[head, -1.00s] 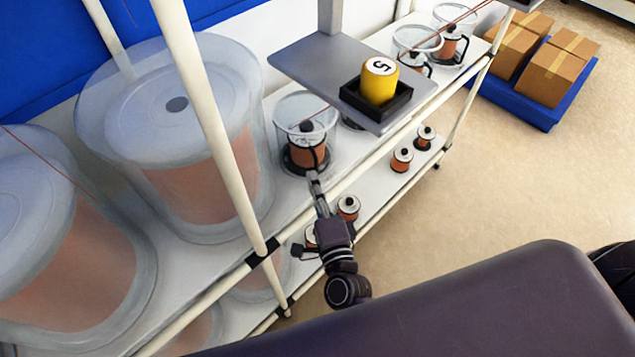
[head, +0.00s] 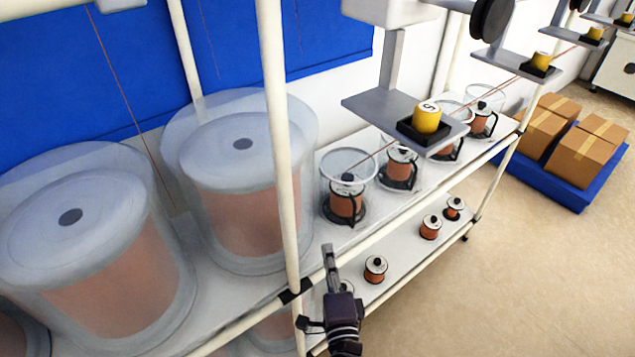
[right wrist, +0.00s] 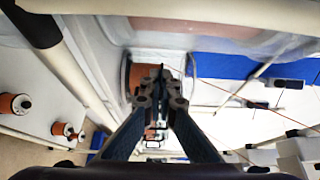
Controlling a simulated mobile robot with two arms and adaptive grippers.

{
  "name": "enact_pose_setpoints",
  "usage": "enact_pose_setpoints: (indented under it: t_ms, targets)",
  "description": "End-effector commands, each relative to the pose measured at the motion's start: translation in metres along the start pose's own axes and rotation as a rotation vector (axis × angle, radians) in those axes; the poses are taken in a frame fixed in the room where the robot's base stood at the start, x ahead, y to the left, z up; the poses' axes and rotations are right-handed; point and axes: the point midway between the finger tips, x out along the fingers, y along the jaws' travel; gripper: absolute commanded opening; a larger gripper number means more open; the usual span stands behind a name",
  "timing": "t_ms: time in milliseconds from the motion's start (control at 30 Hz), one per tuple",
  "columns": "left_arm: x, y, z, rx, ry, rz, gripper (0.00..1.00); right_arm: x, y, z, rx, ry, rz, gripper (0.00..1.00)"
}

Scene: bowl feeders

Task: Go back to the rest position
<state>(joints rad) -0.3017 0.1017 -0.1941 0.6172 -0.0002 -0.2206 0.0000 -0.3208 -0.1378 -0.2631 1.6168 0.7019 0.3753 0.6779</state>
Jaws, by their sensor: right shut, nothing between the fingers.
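My right gripper (head: 328,252) is in front of the shelf's upper board, near a white upright post. Its fingers are together and hold nothing. It points up toward the shelf, below and in front of a clear cup with a copper spool (head: 346,203), and apart from it in the head view. In the right wrist view the closed fingers (right wrist: 160,78) are in the middle, with a copper spool behind them. My left gripper is not in view.
Large clear drums (head: 243,185) stand on the upper board at left. A white post (head: 281,150) rises close to my right gripper. Small spools (head: 375,270) stand on the lower board. A yellow cylinder (head: 427,118) sits on a grey platform. Floor at the right is clear before boxes (head: 583,155).

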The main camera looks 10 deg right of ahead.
Motion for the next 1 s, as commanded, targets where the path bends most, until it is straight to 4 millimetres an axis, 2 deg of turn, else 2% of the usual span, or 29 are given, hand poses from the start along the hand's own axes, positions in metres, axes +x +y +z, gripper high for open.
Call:
enact_pose_setpoints:
  t_ms: [167,267,433,600,767,1000]
  targets:
    - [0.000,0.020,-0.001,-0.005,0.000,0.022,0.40,0.000,-0.001,0.002,-0.016,-0.015,0.003,0.00]
    - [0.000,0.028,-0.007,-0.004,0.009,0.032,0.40,-0.002,-0.002,0.010,-0.083,-0.079,0.024,0.00]
    - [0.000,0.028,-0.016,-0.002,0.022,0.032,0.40,-0.018,0.002,0.033,-0.334,-0.293,0.107,0.00]
    - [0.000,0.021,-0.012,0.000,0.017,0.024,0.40,-0.049,0.018,0.039,-0.614,-0.499,0.213,0.00]
    - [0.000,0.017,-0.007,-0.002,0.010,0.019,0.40,-0.089,0.037,0.024,-0.882,-0.680,0.340,0.00]
    - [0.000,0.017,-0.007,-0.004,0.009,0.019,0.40,-0.159,0.056,-0.031,-1.222,-0.908,0.568,0.00]
